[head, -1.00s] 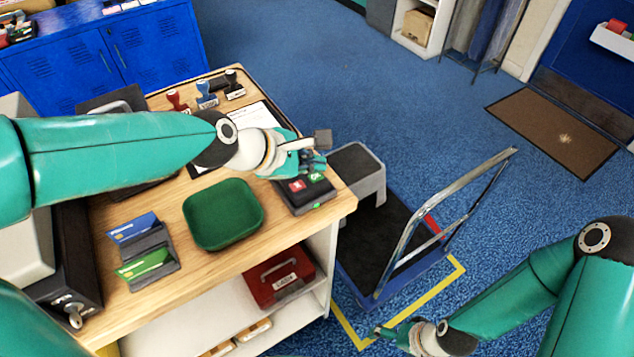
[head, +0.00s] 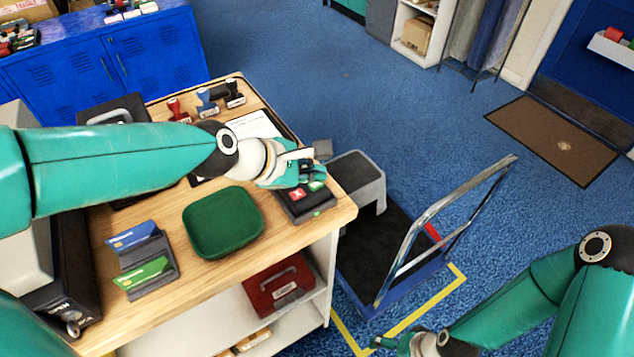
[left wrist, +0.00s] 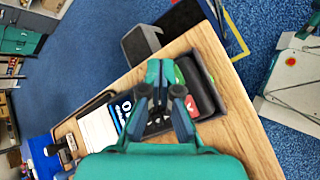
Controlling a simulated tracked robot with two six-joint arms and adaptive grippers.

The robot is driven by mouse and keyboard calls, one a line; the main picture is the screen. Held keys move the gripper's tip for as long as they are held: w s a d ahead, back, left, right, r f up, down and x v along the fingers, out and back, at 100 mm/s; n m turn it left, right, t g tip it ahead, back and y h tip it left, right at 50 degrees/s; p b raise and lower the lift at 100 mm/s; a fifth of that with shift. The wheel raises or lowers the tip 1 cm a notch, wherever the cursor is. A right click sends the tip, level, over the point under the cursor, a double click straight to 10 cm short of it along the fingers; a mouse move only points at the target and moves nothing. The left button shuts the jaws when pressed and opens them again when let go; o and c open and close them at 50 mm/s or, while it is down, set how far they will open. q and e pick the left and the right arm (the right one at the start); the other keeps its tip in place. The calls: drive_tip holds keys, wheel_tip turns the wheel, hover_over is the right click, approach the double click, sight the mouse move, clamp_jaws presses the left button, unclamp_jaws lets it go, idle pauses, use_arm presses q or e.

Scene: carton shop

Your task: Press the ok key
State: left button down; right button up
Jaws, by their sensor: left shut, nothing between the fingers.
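A dark terminal (head: 291,213) lies at the right corner of the wooden counter. It has a red key (head: 297,194) and a green key (head: 317,186), likely the ok key. My left gripper (head: 306,173) is shut and empty, with its tips just above and beside the green key in the head view. In the left wrist view the shut fingers (left wrist: 159,72) cover part of the terminal; the green key (left wrist: 179,75) shows just right of them, the red key (left wrist: 191,106) below it. Contact cannot be told. My right gripper (head: 388,343) is low over the floor, its fingers too small to judge.
A green tray (head: 222,222) and a card holder (head: 148,262) with cards stand left of the terminal. A step stool (head: 357,175) and a trolley (head: 385,250) stand right of the counter.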

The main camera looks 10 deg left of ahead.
sight(314, 186)
use_arm(q)
drive_tip(key=shift+f, duration=0.15)
idle(0.3)
drive_tip(key=shift+f, duration=0.25)
drive_tip(key=shift+f+b, duration=0.4)
drive_tip(key=shift+b, duration=0.15)
idle(0.5)
drive_tip(key=shift+r, duration=0.1)
drive_tip(key=shift+r+p, duration=0.75)
drive_tip(key=shift+p, duration=0.2)
wheel_tip(314, 186, up, 5)
drive_tip(key=p, duration=0.5)
idle(0.7)
